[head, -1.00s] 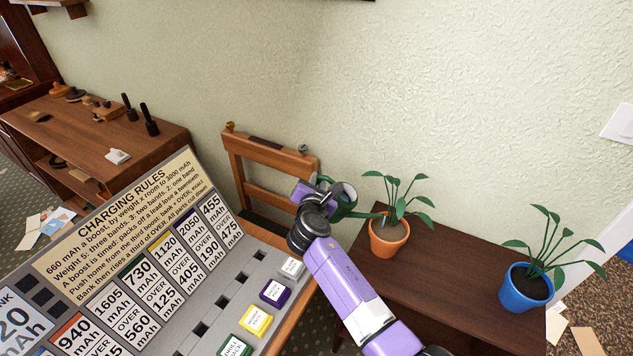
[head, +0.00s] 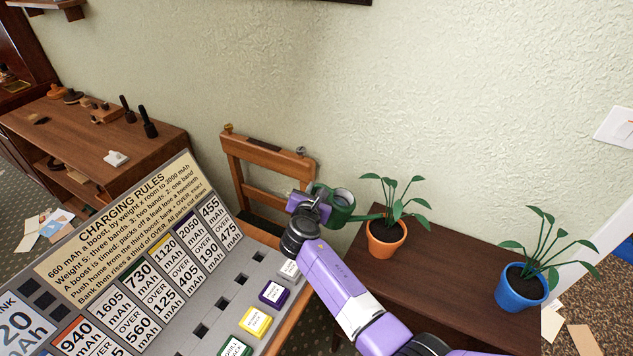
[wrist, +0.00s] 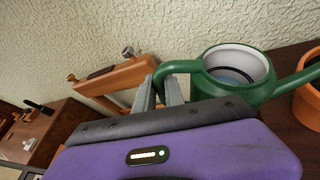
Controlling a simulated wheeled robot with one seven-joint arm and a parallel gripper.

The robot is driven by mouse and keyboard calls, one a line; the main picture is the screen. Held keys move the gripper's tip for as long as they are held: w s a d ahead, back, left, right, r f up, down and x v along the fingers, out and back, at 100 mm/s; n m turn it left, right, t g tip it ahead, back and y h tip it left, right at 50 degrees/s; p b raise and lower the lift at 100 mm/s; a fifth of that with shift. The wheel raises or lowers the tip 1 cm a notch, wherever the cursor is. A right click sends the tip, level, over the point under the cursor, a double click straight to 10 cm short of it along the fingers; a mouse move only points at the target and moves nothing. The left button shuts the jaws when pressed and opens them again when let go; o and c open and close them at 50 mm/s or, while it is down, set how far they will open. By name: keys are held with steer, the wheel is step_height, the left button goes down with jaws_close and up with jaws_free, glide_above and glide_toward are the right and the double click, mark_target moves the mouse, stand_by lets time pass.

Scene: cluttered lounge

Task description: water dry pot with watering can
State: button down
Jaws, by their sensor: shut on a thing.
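A green watering can (head: 343,207) hangs from my gripper (head: 309,203), left of the orange pot and near the small dark table. In the wrist view, the fingers (wrist: 162,98) are shut on the handle of the can (wrist: 235,78). Its open top faces mostly upward, with something bluish-grey inside. The spout points right, its tip close to the orange pot (head: 386,247). That pot holds a leafy plant and brown soil. A blue pot (head: 520,292) to the right holds a similar plant in darker soil. No water stream is visible.
Both pots stand on the dark wooden table (head: 440,265). A slanted charging-rules board (head: 120,230) with coloured blocks stands at front left. A wooden frame (head: 250,160) is behind my gripper, against the wall. A cabinet (head: 165,140) with small items stands at far left.

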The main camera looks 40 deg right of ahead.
steer(key=shift+w+f+n, duration=0.1)
steer(key=shift+f+n, duration=0.2)
steer(key=shift+f, duration=0.15)
steer(key=shift+f+g, duration=0.1)
steer(key=shift+g, duration=0.2)
step_height(320, 180, down, 3)
steer(key=shift+f+n+g, duration=0.1)
steer(key=shift+n+g, duration=0.5)
steer(key=shift+n, duration=0.2)
